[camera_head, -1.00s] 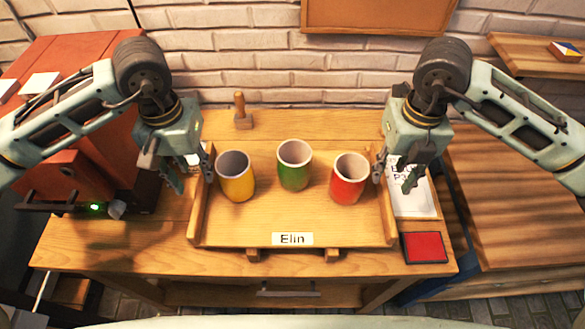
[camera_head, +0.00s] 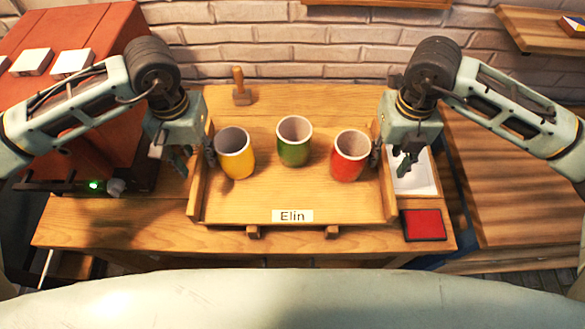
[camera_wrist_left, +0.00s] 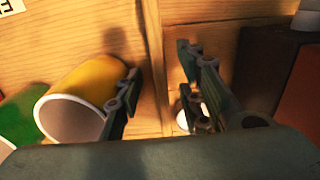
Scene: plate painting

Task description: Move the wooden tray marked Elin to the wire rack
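The wooden tray marked Elin (camera_head: 250,205) lies on the workbench, its name label facing the front. It carries a yellow cup (camera_head: 236,160), a green cup (camera_head: 294,148) and a red cup (camera_head: 347,163). My left gripper (camera_head: 196,159) is open at the tray's left side wall. In the left wrist view its fingers (camera_wrist_left: 162,88) stand on either side of that wall, with gaps, the inner finger close to the yellow cup. My right gripper (camera_head: 390,160) is open at the right side wall, one finger inside near the red cup. I see no wire rack.
A red cabinet-like unit (camera_head: 90,85) stands at the left, a wooden surface (camera_head: 520,200) at the right. A brick wall closes off the back.

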